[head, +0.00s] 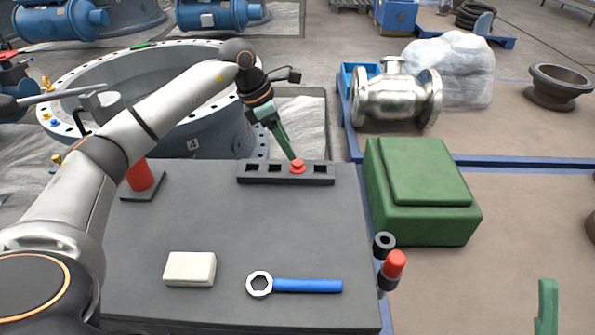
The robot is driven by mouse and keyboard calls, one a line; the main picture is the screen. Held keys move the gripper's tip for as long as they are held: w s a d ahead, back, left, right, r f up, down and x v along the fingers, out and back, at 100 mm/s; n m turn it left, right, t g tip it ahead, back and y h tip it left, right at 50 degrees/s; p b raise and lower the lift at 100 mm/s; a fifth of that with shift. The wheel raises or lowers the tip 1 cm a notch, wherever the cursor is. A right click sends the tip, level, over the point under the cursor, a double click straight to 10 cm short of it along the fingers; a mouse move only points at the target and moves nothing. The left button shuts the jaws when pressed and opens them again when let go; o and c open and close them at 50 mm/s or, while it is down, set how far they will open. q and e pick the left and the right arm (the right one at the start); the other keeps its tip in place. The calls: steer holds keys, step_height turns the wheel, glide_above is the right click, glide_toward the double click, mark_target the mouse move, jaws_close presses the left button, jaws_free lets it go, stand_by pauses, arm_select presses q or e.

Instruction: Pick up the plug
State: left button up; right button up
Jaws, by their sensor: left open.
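The plug appears to be the small red knobbed piece (297,167) in a dark rack (285,180) with several square holes, at the back edge of the grey table. My left gripper (291,157) reaches in from the left and points down at the plug, with its green fingertips just above and behind it. Its jaws are open, though the fingers overlap in this view. I cannot tell whether they touch the plug. The plug's lower part is hidden in the rack.
On the table (240,225) are a cream block (190,269), a blue-handled ring wrench (305,286) and a red cylinder (140,175) on a dark base. A red-topped piece (395,263) stands at the right edge. A large flanged ring (195,130) stands behind; a green case (420,190) lies right.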

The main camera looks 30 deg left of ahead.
mark_target(296, 162)
arm_select(q)
steer(key=x, duration=0.2)
steer(key=b+x, duration=0.1)
steer(key=x, duration=0.1)
steer(key=b+x, duration=0.1)
steer(key=x, duration=0.1)
steer(key=shift+w+a+f, duration=0.2)
steer(key=shift+w+f, duration=0.05)
steer(key=shift+f, duration=0.1)
jaws_close()
stand_by(0.3)
